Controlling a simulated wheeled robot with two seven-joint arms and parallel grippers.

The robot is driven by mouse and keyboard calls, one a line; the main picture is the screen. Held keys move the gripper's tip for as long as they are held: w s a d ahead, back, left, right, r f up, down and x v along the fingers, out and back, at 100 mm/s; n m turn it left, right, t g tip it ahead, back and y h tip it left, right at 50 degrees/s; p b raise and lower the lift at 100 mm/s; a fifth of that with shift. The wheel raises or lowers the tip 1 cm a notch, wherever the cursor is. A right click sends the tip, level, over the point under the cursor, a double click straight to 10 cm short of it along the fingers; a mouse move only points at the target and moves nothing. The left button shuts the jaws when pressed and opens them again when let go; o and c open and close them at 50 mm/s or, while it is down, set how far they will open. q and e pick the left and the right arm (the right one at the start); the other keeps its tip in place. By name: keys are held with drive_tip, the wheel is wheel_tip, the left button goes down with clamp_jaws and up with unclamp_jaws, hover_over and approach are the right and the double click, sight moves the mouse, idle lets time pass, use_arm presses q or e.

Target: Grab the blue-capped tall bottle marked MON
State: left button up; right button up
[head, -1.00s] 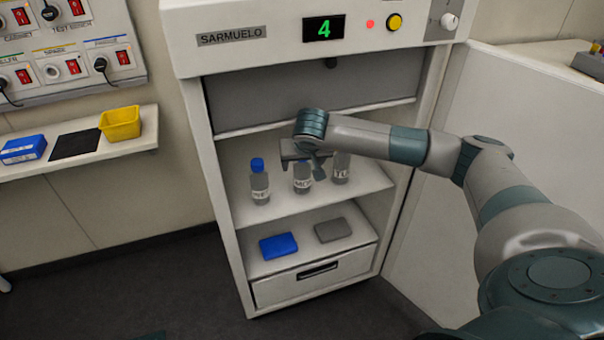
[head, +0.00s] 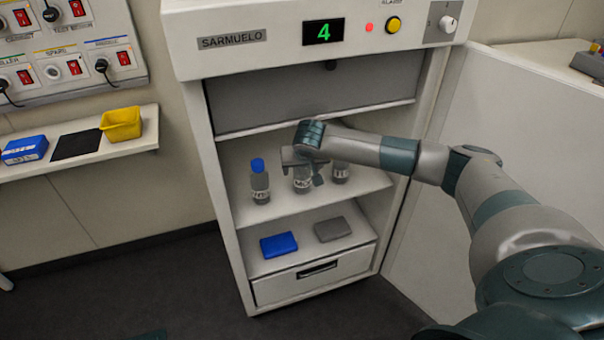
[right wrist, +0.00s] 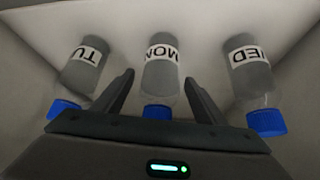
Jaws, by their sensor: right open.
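The MON bottle (right wrist: 162,68) has a blue cap and a white label. In the right wrist view it stands between the two fingers of my right gripper (right wrist: 159,88), with a gap on each side. The gripper is open and holds nothing. In the head view the right gripper (head: 303,170) is over the upper part of the MON bottle (head: 302,184) and hides its cap. My left gripper is not in view.
A blue-capped bottle (head: 260,182) stands to the left on the same shelf (head: 340,200), and another bottle (head: 340,172) to the right, close to the gripper. A blue box (head: 278,245) and a grey box (head: 332,229) lie below. The open door (head: 470,240) is at right.

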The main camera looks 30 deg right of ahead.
drive_tip(key=c, duration=1.3)
